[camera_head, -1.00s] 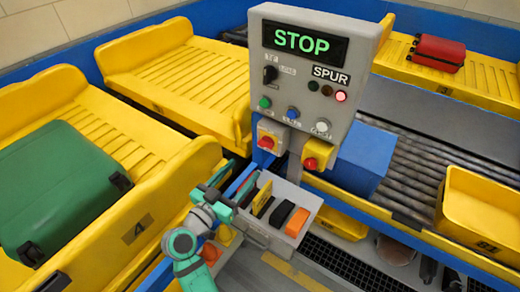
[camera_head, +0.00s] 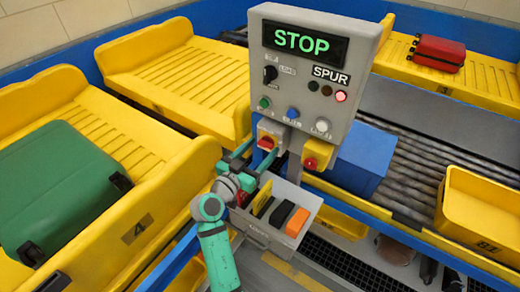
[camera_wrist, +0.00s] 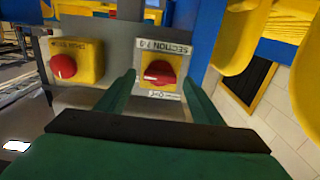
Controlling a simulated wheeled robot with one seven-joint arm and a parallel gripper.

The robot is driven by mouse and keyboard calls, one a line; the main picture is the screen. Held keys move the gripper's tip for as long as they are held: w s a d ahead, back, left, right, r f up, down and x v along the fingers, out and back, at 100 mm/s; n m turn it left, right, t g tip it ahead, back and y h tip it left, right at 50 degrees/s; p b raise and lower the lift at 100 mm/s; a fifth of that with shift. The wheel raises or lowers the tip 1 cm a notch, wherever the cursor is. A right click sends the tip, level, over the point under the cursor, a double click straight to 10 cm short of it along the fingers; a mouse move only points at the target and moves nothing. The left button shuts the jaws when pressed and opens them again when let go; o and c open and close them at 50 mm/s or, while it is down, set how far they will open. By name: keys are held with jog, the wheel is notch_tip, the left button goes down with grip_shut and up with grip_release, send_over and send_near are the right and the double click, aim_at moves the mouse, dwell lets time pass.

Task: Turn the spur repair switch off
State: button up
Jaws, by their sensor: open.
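A red rotary knob on a yellow plate (camera_head: 267,143), the likely repair switch, sits below the grey control panel (camera_head: 297,22). In the wrist view the red knob (camera_wrist: 159,74) is near the middle, its light mark at the left side. Its labels are only partly legible. My gripper (camera_head: 257,157) is open just in front of the switch. In the wrist view my gripper (camera_wrist: 162,88) has one finger on each side of the yellow plate; contact cannot be told. A red mushroom button on a yellow box (camera_head: 311,163) sits beside the switch.
The panel shows a green STOP display (camera_head: 301,41), a black selector (camera_head: 270,74), lamps and buttons. An open grey bin (camera_head: 283,243) with several coloured items is under my gripper. Yellow trays (camera_head: 170,160) stand close on the left; a blue box (camera_head: 362,158) is at right.

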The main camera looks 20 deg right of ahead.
jog(key=shift+c, duration=0.2)
jog(key=c, duration=1)
